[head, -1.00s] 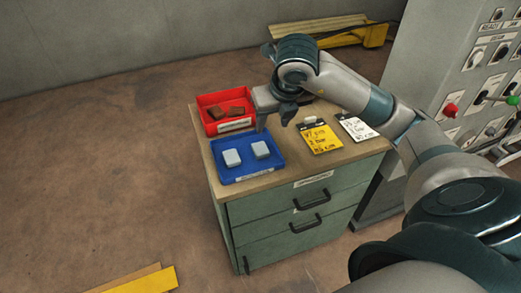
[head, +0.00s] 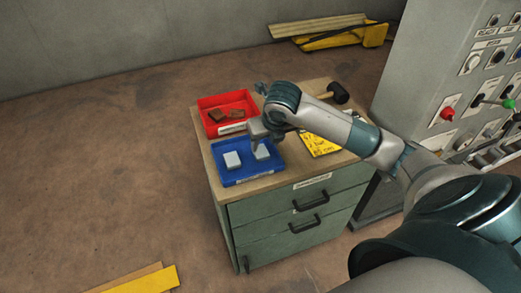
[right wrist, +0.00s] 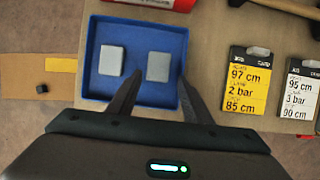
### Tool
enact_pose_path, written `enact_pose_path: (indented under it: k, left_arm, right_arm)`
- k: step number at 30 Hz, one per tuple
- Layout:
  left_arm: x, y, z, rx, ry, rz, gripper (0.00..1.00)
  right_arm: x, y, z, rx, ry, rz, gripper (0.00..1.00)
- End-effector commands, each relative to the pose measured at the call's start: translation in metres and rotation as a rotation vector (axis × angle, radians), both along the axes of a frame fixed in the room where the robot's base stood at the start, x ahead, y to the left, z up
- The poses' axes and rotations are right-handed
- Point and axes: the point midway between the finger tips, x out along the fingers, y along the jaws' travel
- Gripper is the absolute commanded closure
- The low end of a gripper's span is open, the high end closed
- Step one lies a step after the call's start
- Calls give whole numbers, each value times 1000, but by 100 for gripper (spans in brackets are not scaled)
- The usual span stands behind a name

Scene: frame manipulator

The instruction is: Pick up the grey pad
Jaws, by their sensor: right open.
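Two light grey pads lie side by side in a blue tray (head: 229,178) on top of a cabinet. The left pad (head: 232,160) is in clear view, and the right pad (head: 262,152) is partly covered by my gripper in the head view. My right gripper (head: 256,145) is open and empty over the right pad. In the right wrist view its fingertips (right wrist: 160,72) lie on either side of the right pad (right wrist: 159,64), pointing down at the tray. I cannot tell how high the fingers are above it. My left gripper is not in view.
A red bin (head: 213,101) with brown blocks stands behind the blue tray. A yellow card (right wrist: 248,78) and a white card (right wrist: 301,90) lie to the right. A dark-headed hammer (head: 338,92) lies at the back. A control panel (head: 425,75) stands to the right.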

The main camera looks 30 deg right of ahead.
Motion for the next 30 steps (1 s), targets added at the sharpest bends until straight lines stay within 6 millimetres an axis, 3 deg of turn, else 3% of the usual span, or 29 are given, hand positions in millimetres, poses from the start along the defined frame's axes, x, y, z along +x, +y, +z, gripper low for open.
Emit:
enact_pose_path:
  k: [4,19,30]
  left_arm:
    - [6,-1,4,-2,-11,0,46]
    - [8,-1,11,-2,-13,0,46]
    - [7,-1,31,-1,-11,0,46]
  right_arm:
    - [3,-1,-9,-1,1,0,55]
    - [7,0,-15,1,3,0,55]
    - [26,-3,-51,0,2,-1,55]
